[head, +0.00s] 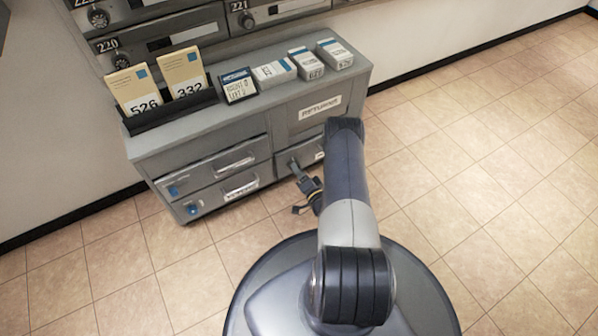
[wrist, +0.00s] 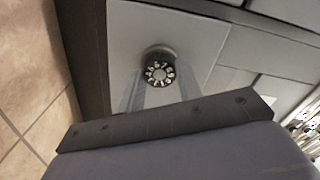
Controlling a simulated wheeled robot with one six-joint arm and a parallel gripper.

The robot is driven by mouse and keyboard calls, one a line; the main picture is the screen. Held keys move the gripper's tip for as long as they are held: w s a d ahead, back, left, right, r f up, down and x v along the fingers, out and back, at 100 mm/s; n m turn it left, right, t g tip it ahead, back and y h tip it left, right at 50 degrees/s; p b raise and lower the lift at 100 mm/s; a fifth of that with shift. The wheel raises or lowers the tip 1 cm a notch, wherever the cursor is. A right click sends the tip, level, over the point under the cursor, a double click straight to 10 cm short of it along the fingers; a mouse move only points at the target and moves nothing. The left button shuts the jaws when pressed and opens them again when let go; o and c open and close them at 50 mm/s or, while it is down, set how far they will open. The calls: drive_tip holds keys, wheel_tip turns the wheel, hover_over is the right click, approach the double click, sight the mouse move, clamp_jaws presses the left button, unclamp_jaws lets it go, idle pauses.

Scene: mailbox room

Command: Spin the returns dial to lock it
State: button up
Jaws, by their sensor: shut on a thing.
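The returns dial (wrist: 160,72) is a small round black knob with white marks around its face, set on a grey front panel in the wrist view. The pale, see-through fingers of my gripper (wrist: 159,86) are on both sides of it, shut on it. In the head view my gripper (head: 296,166) reaches the lower right front of the grey cabinet (head: 205,143), below the RETURNS label (head: 320,108). The dial itself is hidden there behind my gripper and arm.
The cabinet top holds a black rack (head: 172,108) with cards 526 and 332, a dark blue box (head: 238,86) and several white boxes (head: 305,64). Drawers with handles (head: 235,162) are left of my gripper. Numbered mailboxes (head: 160,38) are behind. Tiled floor (head: 480,150) at right is clear.

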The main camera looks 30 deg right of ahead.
drive_tip(key=shift+f+m, duration=0.1)
drive_tip(key=shift+m, duration=7.2)
drive_tip(key=o, duration=1)
drive_tip(key=shift+s, duration=0.1)
